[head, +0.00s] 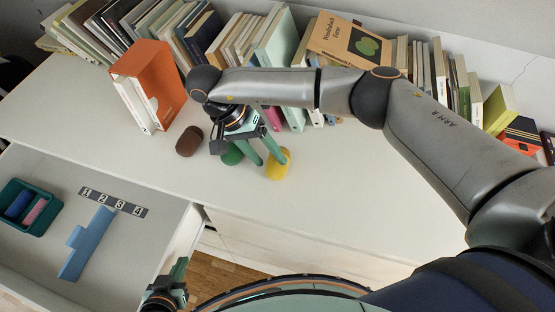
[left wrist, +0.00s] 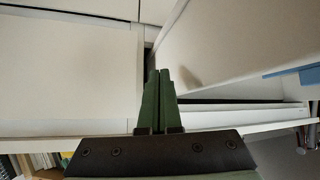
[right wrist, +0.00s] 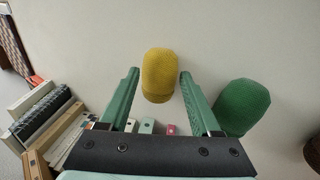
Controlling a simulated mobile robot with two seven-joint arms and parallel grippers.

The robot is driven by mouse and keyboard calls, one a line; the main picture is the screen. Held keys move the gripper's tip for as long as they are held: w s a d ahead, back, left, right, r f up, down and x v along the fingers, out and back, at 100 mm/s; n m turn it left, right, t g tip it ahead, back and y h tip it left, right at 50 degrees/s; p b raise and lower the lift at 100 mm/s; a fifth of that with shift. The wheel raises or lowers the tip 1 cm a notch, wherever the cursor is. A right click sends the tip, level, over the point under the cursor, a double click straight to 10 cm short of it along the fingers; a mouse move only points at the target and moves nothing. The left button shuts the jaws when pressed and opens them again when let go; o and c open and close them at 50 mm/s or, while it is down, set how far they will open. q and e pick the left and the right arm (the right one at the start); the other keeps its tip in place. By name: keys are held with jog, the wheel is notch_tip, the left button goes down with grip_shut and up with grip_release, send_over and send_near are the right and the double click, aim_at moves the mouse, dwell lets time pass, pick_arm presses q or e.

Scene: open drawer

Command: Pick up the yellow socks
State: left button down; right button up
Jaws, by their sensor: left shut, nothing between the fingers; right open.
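The yellow socks (head: 278,170), a rolled bundle, lie on the white cabinet top. My right gripper (head: 270,160) is open above them, fingers pointing down. In the right wrist view the yellow socks (right wrist: 158,75) show between and slightly beyond the tips of the open fingers (right wrist: 158,72), with a gap on both sides. A green sock bundle (right wrist: 241,106) lies beside the right-hand finger there; in the head view it is partly hidden behind the gripper. My left gripper (head: 180,267) is low, by the drawer's side; its fingers (left wrist: 159,72) are shut and empty.
A brown sock bundle (head: 189,141) lies left of the green one. Books (head: 150,82) line the back. The open drawer (head: 170,225) holds a teal box (head: 44,226), a numbered strip (head: 112,203) and a blue stepped block (head: 86,243). The cabinet top is clear right of the yellow socks.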

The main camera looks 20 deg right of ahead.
jog(key=shift+x, duration=0.95)
jog(key=c, duration=1)
jog(key=shift+r, duration=0.1)
